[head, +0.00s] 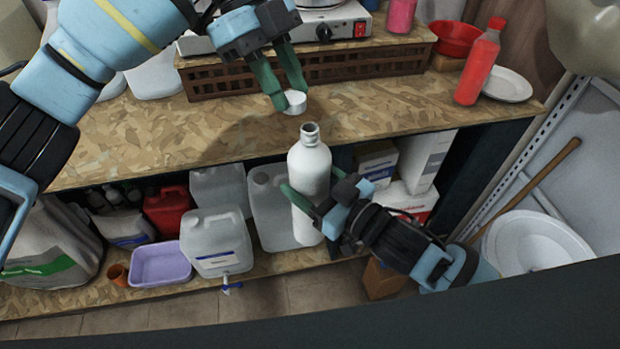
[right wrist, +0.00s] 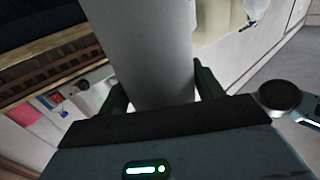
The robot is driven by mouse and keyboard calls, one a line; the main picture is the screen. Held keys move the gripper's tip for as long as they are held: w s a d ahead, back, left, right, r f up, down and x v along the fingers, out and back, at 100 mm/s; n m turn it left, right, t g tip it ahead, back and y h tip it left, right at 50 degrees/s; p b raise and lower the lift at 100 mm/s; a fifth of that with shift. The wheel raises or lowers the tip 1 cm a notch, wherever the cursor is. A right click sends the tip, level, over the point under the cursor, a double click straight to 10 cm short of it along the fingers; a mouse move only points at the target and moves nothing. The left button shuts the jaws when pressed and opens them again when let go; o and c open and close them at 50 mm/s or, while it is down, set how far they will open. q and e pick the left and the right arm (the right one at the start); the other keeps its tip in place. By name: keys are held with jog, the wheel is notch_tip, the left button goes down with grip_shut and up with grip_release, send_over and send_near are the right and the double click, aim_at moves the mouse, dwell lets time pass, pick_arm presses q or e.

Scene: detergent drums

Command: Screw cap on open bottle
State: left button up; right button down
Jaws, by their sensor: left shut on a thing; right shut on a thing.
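The open white bottle (head: 311,170) stands nearly upright in the head view, its uncapped mouth at the top. My right gripper (head: 299,199) is shut around its body. In the right wrist view the bottle (right wrist: 155,50) fills the space between the fingers (right wrist: 160,90). My left gripper (head: 288,97) is shut on the white cap (head: 295,102). The cap is a little above and to the left of the bottle's mouth in the head view, apart from it.
A wooden workbench (head: 180,140) lies behind, with a slatted crate (head: 230,78), a red bottle (head: 481,62) and a white plate (head: 507,85). The shelf below holds jugs (head: 216,241) and a purple basin (head: 160,263). A white bucket (head: 535,245) stands at the right.

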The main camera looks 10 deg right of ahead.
aim_at(293, 95)
pick_arm(q)
jog(key=shift+s+d+r+n+t+h, duration=0.3)
jog(key=shift+d+r+n, duration=0.25)
jog(key=shift+n, duration=0.25)
jog(key=shift+s+d+r+n+t+h, duration=0.2)
jog(key=shift+d+r+n+t, duration=0.35)
jog(key=shift+n, duration=0.25)
jog(key=shift+a, duration=0.1)
jog(key=shift+f, duration=2)
jog(key=shift+f, duration=0.8)
jog(key=shift+f, duration=0.55)
